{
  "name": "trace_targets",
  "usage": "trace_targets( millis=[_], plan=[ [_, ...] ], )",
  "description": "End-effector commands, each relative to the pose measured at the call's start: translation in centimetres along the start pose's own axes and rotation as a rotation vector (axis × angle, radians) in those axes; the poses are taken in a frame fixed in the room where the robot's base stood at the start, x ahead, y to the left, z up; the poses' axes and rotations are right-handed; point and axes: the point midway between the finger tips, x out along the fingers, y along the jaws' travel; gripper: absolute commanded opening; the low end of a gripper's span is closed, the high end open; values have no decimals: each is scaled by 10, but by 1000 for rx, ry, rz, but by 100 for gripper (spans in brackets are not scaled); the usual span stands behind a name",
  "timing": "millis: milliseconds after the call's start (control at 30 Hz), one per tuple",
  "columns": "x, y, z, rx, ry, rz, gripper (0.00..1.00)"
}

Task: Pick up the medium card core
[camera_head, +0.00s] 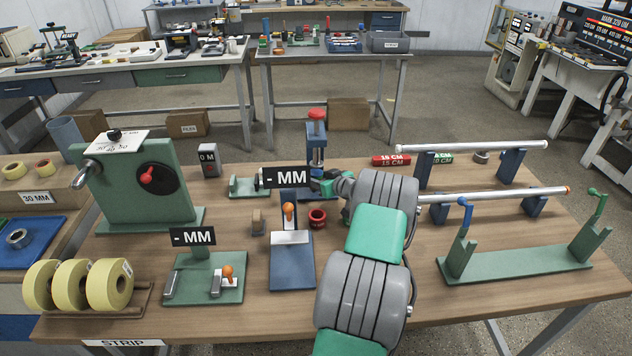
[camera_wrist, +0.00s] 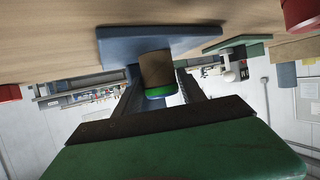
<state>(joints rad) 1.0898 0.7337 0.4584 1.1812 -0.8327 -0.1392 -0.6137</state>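A brown card core (camera_wrist: 157,68) with a green and blue band at its near end shows between my gripper's fingers (camera_wrist: 160,84) in the wrist view. A finger stands close on each side of it; I cannot tell whether they touch it. Behind it is a blue base plate (camera_wrist: 125,38). In the head view my gripper (camera_head: 326,184) is by the foot of the blue press with a red knob (camera_head: 317,115), and the core there is hidden. A small brown piece (camera_head: 258,221) and a red ring (camera_head: 317,217) stand on the table, nearer the front.
Around my arm are a green crank machine (camera_head: 140,185), a blue stand with an orange knob (camera_head: 292,255), a green fixture (camera_head: 205,280) and yellow rolls (camera_head: 75,287). Metal rods (camera_head: 480,147) on blue supports and a green crank stand (camera_head: 515,262) are at right.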

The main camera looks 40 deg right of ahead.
Motion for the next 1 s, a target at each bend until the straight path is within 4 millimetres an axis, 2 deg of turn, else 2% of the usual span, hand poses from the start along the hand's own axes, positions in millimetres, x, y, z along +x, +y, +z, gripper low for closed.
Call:
trace_targets(
  millis=[67,567,833,1000],
  plan=[
    [0,0,0,0,0,0,40],
    [0,0,0,0,0,0,0],
    [-1,0,-2,-1,1,0,0],
    [-4,0,-10,-2,2,1,0]
  ],
)
